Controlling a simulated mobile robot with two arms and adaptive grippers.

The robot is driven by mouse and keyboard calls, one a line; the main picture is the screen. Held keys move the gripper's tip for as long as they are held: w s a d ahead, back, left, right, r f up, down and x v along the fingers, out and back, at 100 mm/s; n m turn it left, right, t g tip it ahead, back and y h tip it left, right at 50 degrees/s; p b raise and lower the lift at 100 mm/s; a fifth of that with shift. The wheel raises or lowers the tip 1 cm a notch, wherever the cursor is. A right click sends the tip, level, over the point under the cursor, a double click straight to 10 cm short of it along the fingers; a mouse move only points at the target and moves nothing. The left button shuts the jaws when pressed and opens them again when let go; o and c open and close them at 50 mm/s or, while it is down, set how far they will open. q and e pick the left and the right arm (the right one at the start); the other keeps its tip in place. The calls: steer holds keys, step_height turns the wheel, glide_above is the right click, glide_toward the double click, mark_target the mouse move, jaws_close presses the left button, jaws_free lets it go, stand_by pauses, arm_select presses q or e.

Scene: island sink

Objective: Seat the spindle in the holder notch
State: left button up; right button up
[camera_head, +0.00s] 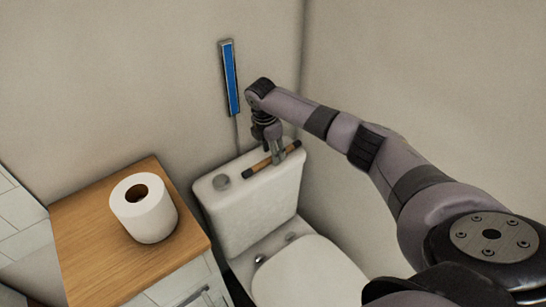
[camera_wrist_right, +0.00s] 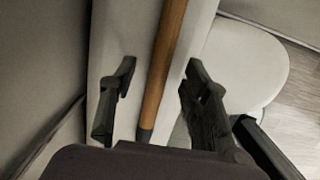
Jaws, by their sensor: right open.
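The spindle, a brown rod with dark ends (camera_head: 257,167), lies on top of the white toilet tank (camera_head: 240,212). My right gripper (camera_head: 279,157) is low over the tank top at the rod's right part. In the right wrist view, the rod (camera_wrist_right: 163,75) runs between the two open fingers of the right gripper (camera_wrist_right: 158,88), with a visible gap to each finger. I cannot make out a holder notch for certain. My left gripper is not in view.
A white paper roll (camera_head: 148,210) stands on a wooden cabinet top (camera_head: 95,262) at the left. A blue strip in a frame (camera_head: 231,77) is on the wall above the tank. A round button (camera_head: 221,182) sits left of the rod. The toilet lid (camera_head: 308,274) is closed.

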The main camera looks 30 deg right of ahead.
steer(key=shift+d+f, duration=0.1)
steer(key=shift+f, duration=0.75)
steer(key=shift+c, duration=0.2)
jaws_close()
